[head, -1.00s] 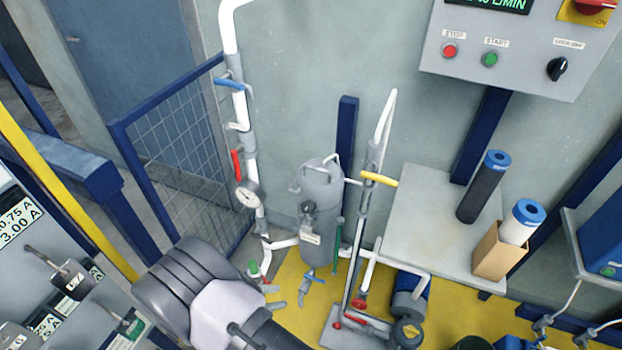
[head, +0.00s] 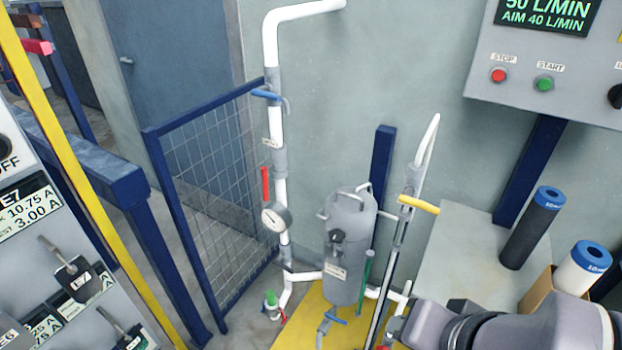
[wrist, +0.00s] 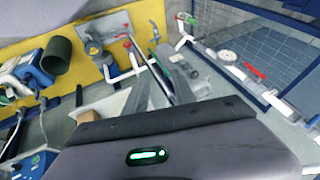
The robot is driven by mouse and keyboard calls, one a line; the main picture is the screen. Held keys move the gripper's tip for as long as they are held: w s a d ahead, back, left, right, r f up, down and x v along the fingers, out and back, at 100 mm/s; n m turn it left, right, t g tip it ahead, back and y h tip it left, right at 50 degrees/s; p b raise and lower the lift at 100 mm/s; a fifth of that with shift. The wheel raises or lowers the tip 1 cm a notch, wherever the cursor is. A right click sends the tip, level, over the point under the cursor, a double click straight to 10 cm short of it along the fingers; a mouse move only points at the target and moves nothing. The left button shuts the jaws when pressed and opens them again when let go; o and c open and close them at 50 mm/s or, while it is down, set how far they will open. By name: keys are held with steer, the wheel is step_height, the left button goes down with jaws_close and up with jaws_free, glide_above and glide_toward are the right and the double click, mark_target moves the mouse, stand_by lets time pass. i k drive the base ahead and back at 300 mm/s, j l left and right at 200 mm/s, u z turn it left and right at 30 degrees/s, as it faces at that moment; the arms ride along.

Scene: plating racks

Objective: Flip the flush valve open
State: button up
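Several valve handles show in the head view, and I cannot tell which is the flush valve because the tags are too small to read. A blue handle (head: 266,95) sits high on the white standpipe, with a red handle (head: 265,184) upright lower down. A yellow handle (head: 418,204) lies across the riser right of the grey filter vessel (head: 350,245). Another blue handle (head: 331,316) is below the vessel, and a green-topped valve (head: 271,298) is at the standpipe's foot. My gripper (wrist: 161,85) looks open and empty in the wrist view, its fingers apart. My arm covers the lower right of the head view.
A round gauge (head: 276,217) is on the standpipe. A mesh gate (head: 215,185) stands left of it. A control panel (head: 550,60) reads 50 L/MIN, AIM 40 L/MIN. Cartridges (head: 532,228) stand on a grey bench (head: 455,250). A dark green bin (wrist: 57,55) is on the yellow floor.

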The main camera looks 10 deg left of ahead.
mark_target(277, 262)
steer(key=i+j, duration=0.2)
steer(key=j, duration=0.15)
steer(key=i+j, duration=0.15)
steer(key=j, duration=0.15)
steer(key=i+j+z, duration=0.1)
steer(key=j, duration=0.25)
steer(key=i, duration=0.1)
